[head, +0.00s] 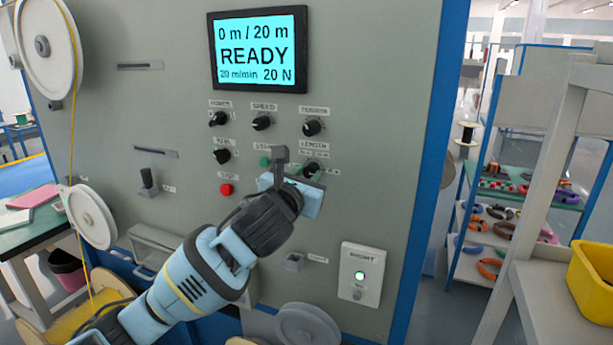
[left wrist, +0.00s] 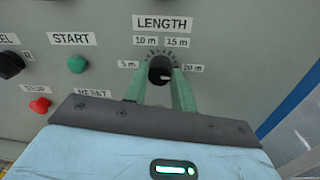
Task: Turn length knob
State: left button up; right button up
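The length knob (left wrist: 160,70) is black and round, under the LENGTH label, with its light mark toward the 20 m side. My left gripper (left wrist: 160,88) has its green fingers on both sides of the knob, with no clear gap seen between fingers and knob. In the head view my left gripper (head: 312,172) covers part of the knob area at the panel's lower right. The display (head: 258,48) reads 0 m / 20 m, READY, 20 m/min, 20 N. My right gripper is not in view.
The tension knob (head: 312,127) sits just above, with the speed knob (head: 262,123) to its left. The green start button (left wrist: 77,64) and red stop button (left wrist: 40,105) are left of the gripper. A box marked RIGHT (head: 361,275) with a green light is below.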

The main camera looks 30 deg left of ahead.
pick_arm(q)
jog(key=c, duration=0.3)
jog(key=shift+c, duration=0.2)
